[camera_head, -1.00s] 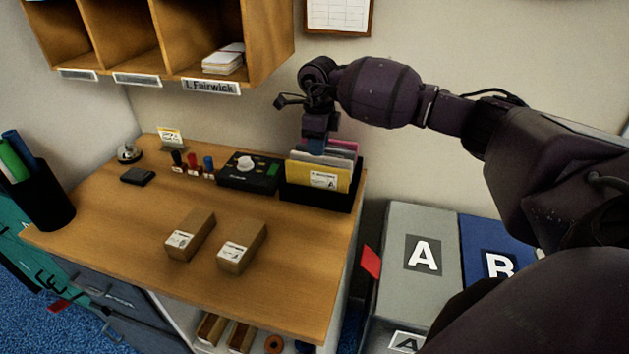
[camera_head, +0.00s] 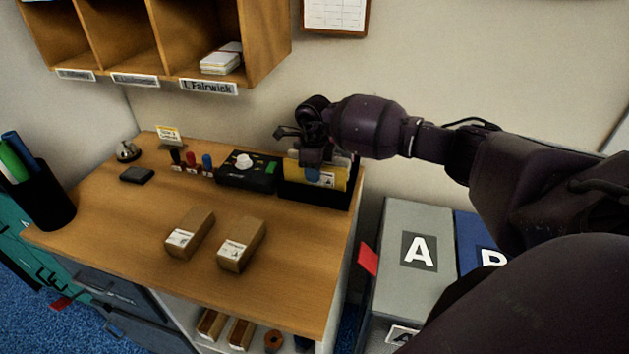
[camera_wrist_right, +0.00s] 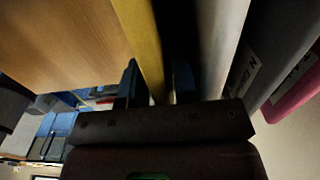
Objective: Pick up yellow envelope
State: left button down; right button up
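The yellow envelope (camera_head: 335,177) stands at the front of the black holder (camera_head: 322,195) at the back right of the table. My right gripper (camera_head: 313,176) is at its top edge, with one blue fingertip in front of it and partly covering its label. In the right wrist view the yellow envelope (camera_wrist_right: 146,45) passes between the two spread fingers (camera_wrist_right: 157,82). A dark gap shows between the envelope and the right-hand finger, so the gripper is open. My left gripper is out of view.
A white envelope (camera_wrist_right: 222,40), a grey one (camera_wrist_right: 275,50) and a pink one (camera_wrist_right: 292,92) stand beside it. A black box with a white knob (camera_head: 246,172) adjoins the holder's left. Two cartons (camera_head: 190,234) lie on the table, with bare wood around them.

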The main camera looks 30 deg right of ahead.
grip_shut()
jog(key=shift+r, duration=0.1)
notch_tip(320, 180, up, 10)
jog(key=shift+f+b, duration=0.1)
jog(key=shift+b, duration=0.65)
